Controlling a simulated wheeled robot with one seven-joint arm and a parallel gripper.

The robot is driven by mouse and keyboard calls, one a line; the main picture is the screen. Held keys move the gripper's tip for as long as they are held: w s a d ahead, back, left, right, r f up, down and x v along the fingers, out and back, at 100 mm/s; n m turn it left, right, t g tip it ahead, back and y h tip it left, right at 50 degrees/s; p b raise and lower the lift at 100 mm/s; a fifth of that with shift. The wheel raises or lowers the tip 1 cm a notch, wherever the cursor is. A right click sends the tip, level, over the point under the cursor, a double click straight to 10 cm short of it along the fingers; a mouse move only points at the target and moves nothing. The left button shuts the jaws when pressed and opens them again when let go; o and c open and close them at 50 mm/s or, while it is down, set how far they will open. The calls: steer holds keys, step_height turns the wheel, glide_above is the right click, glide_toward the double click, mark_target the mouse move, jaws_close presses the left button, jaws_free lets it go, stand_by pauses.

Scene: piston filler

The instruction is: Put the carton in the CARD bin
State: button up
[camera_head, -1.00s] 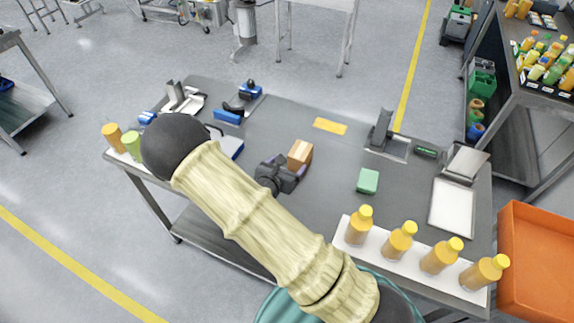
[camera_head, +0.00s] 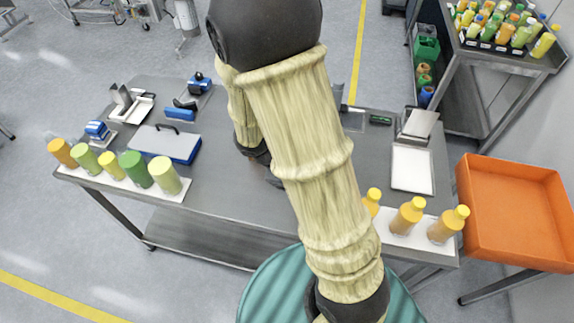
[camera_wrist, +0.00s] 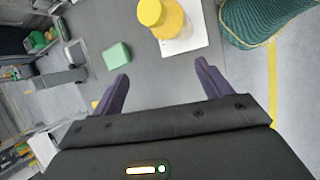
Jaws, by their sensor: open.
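My gripper (camera_wrist: 165,85) is open in the wrist view, its two dark fingers apart with only bare grey table between them. In the head view my arm covers the middle of the table and most of the gripper. I cannot make out the carton in either current view; the arm may be hiding it. A small orange-yellow patch (camera_wrist: 95,104) shows beside the left finger, too little of it to identify. No bin with a readable CARD label shows.
The grey table (camera_head: 235,195) holds a blue case (camera_head: 165,144) and several green and orange bottles at left. Orange bottles (camera_head: 407,215) stand on a white strip at right, near an orange tray (camera_head: 515,205). A green block (camera_wrist: 117,55) lies beyond the left finger.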

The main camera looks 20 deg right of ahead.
steer(key=s+a+r+m+t+y, duration=0.2)
steer(key=r+m+y, duration=0.3)
steer(key=m, duration=0.5)
step_height(320, 180, up, 3)
steer(key=shift+s+a+f+t+y, duration=0.15)
steer(key=shift+s+a+t+y, duration=0.2)
steer(key=shift+a, duration=0.5)
steer(key=shift+w, duration=0.1)
steer(key=shift+c, duration=0.2)
